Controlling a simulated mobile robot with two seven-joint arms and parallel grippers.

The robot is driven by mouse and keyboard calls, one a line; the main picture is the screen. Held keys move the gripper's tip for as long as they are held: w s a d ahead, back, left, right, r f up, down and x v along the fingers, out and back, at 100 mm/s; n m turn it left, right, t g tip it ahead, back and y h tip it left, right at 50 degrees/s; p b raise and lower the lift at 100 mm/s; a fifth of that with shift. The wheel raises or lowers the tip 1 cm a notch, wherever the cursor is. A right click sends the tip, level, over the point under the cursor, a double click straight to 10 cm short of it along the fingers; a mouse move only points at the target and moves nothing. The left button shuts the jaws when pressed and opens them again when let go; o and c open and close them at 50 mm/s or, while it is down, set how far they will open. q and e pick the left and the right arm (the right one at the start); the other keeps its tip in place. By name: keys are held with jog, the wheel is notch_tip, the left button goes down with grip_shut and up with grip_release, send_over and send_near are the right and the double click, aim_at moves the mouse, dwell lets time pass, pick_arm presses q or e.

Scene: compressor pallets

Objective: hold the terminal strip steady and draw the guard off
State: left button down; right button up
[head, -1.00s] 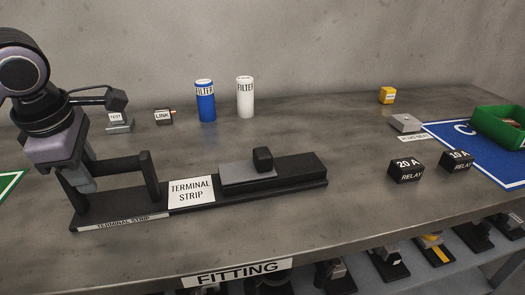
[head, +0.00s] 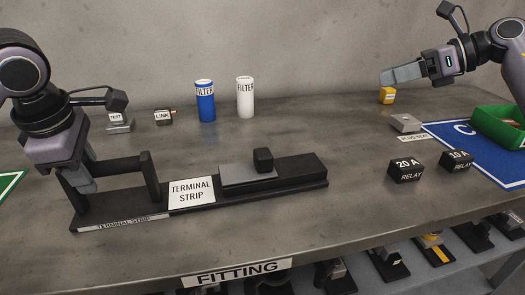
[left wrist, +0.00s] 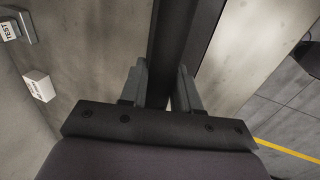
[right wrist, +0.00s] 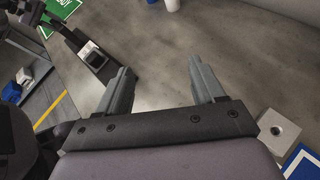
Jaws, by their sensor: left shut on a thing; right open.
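The terminal strip (head: 287,180) is a long black base lying on the bench, with a white label and an upright black handle frame at its left end. The guard (head: 235,176), a flat grey plate with a black knob (head: 263,160), sits on its right half. My left gripper (head: 82,184) is shut on the handle frame; the dark bar (left wrist: 180,45) runs between its fingers in the left wrist view. My right gripper (head: 384,80) is open and empty at the back right, apart from the guard. The strip with its guard (right wrist: 96,57) also shows in the right wrist view.
A yellow block (head: 387,97) is just below my right fingers. A grey plug seat (head: 406,123), two black relays (head: 405,171) and a green bin (head: 498,128) stand right. Blue and white filters (head: 205,101) stand behind the strip. Bench between strip and relays is clear.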

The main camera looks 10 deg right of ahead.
jog(key=s+a+f+n+g, duration=0.15)
jog(key=a+n+g, duration=0.3)
jog(key=a, duration=0.65)
jog(key=n+g+h, duration=0.1)
jog(key=n+g, duration=0.2)
jog(key=n, duration=0.2)
send_near(264, 152)
jog(key=x, duration=1)
jog(key=shift+a+f, duration=0.1)
jog(key=shift+a, duration=0.05)
